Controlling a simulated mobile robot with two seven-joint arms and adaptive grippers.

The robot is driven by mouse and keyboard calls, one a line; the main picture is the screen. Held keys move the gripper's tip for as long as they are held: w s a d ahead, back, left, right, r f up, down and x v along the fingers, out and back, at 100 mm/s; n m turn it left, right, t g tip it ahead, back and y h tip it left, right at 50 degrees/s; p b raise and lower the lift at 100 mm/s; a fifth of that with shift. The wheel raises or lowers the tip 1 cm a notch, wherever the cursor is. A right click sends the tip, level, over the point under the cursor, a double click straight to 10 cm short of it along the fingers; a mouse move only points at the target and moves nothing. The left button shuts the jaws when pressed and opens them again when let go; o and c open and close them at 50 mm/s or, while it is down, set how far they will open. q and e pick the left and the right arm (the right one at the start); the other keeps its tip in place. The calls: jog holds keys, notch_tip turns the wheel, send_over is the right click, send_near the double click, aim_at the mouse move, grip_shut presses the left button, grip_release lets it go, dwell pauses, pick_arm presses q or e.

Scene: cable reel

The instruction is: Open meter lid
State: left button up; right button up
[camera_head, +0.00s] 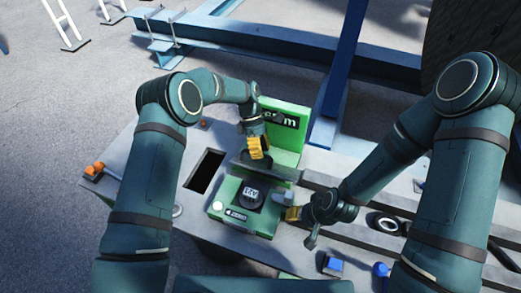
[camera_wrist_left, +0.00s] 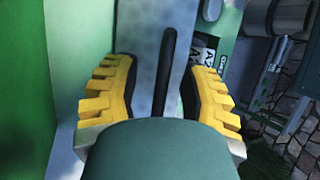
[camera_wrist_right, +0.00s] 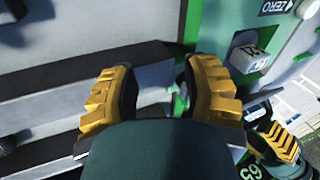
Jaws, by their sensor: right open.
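The green meter (camera_head: 243,219) sits on the grey bench, with a round black dial on top and a white button at its left. A green panel with white lettering (camera_head: 287,117) stands upright behind it; it looks like the meter's raised lid. My left gripper (camera_head: 257,147) is in front of this panel. In the left wrist view its yellow fingers (camera_wrist_left: 160,90) are apart, with a thin dark bar (camera_wrist_left: 165,70) between them, apparently clear of both. My right gripper (camera_head: 292,213) is open beside the meter's right side. The right wrist view shows the meter's green edge and ZERO label (camera_wrist_right: 277,7).
The bench (camera_head: 148,170) has a dark rectangular opening (camera_head: 205,171) left of the meter. Grey rails (camera_head: 350,232) run to the right. A dark ring (camera_head: 387,225) and blue items (camera_head: 333,265) lie at the right. Blue steel beams (camera_head: 345,70) stand behind.

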pick_arm(q)
jog(key=shift+r, duration=0.1)
pick_arm(e)
jog(key=shift+s, duration=0.1)
pick_arm(q)
jog(key=v, duration=0.7)
jog(key=shift+r, duration=0.15)
jog(key=shift+a, duration=0.1)
jog(key=shift+c, duration=0.3)
